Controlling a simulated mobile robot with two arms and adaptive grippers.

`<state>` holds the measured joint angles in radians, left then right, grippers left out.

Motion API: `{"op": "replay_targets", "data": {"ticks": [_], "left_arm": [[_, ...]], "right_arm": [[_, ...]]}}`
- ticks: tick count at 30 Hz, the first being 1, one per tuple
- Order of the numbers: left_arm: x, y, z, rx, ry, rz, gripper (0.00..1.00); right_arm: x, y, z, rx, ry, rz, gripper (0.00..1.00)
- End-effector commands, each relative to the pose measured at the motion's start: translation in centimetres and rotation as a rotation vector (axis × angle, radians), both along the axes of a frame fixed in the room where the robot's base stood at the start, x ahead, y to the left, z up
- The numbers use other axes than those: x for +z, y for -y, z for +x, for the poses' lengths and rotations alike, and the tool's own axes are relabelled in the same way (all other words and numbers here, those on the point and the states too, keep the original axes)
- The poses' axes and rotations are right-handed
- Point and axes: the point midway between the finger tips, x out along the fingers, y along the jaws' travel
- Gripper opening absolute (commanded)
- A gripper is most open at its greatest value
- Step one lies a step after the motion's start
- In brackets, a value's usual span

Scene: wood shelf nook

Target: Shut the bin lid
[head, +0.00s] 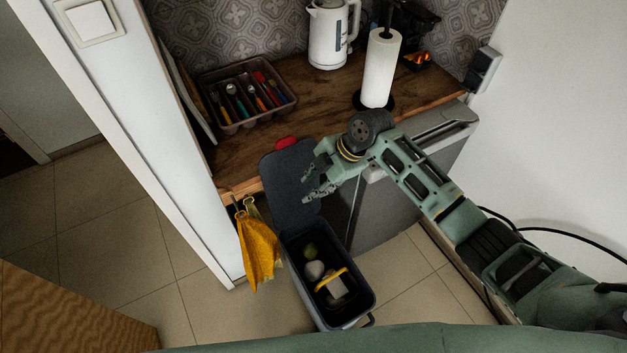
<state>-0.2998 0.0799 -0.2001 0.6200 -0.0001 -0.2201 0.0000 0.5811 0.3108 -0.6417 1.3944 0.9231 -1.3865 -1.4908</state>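The bin (364,303) stands on the floor below the counter, with an open top. Its dark grey lid (284,183) is raised and leans back towards the counter front. Inside the bin lie a green round item, a pale round item and a light box-like item with a yellow band. My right gripper (308,186) is in front of the lid's right side, with its fingers apart and nothing between them. I cannot tell whether it touches the lid. My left gripper is not in view.
The wooden counter (232,164) carries a cutlery tray (233,127), a white kettle (328,35) and a paper towel roll (380,70). A red piece (285,143) shows at the lid's top edge. Yellow cloth (257,245) hangs left of the bin. A white wall is at right.

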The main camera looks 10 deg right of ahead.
Motion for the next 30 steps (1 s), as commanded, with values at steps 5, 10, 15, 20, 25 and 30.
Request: {"op": "replay_targets", "data": {"ticks": [5, 10, 15, 20, 25, 30], "left_arm": [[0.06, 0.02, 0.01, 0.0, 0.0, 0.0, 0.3], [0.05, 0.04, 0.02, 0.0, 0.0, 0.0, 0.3], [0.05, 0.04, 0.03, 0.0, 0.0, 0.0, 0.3], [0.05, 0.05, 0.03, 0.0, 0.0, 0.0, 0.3], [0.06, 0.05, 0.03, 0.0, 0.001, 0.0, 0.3], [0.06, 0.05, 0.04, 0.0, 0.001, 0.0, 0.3]], "right_arm": [[-0.31, -0.15, 0.05, -0.001, 0.001, 0.0, 0.3], [-0.29, -0.13, 0.05, -0.001, 0.001, 0.0, 0.25], [-0.27, -0.12, 0.05, -0.001, 0.001, 0.0, 0.1], [-0.26, -0.12, 0.05, -0.002, 0.001, 0.0, 0.0], [-0.26, -0.11, 0.05, -0.002, 0.001, 0.0, 0.0], [-0.25, -0.11, 0.06, -0.002, 0.001, 0.0, 0.0]]}}
